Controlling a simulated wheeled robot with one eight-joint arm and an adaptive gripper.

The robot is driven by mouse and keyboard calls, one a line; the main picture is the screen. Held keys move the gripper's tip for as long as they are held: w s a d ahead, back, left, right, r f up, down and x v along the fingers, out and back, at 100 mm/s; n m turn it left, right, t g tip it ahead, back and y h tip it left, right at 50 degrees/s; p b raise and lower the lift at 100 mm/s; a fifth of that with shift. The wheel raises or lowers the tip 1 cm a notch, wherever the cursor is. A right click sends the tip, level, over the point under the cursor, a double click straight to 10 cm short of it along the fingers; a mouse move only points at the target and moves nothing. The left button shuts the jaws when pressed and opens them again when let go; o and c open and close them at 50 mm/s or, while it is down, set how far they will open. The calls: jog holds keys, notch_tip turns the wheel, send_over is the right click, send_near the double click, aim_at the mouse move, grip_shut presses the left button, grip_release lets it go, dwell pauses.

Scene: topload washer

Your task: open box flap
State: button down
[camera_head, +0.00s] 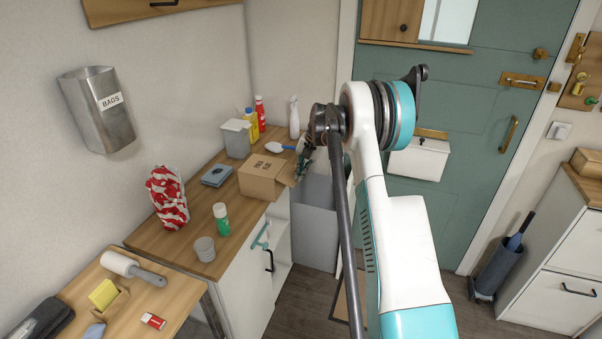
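A brown cardboard box (262,178) with dark print on its side stands on the wooden counter. A flap (289,172) seems to stick out at its right side. My gripper (300,174) is small and dark and points down at the right edge of the box, close to the flap. I cannot tell whether it touches the flap or whether its fingers are open or shut. My arm covers the area to the right of the box.
On the counter (180,243) stand a red-striped bag (167,198), a green bottle (221,220), a grey cup (204,249), a folded cloth (216,175) and a lidded bin (236,138). Bottles (251,124) stand behind. A grey bin (314,210) is below the counter's right end.

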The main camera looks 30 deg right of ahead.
jog(key=c, duration=1.8)
grip_release()
jog(key=shift+c, duration=0.2)
jog(key=shift+r, duration=0.1)
jog(key=v, duration=1.2)
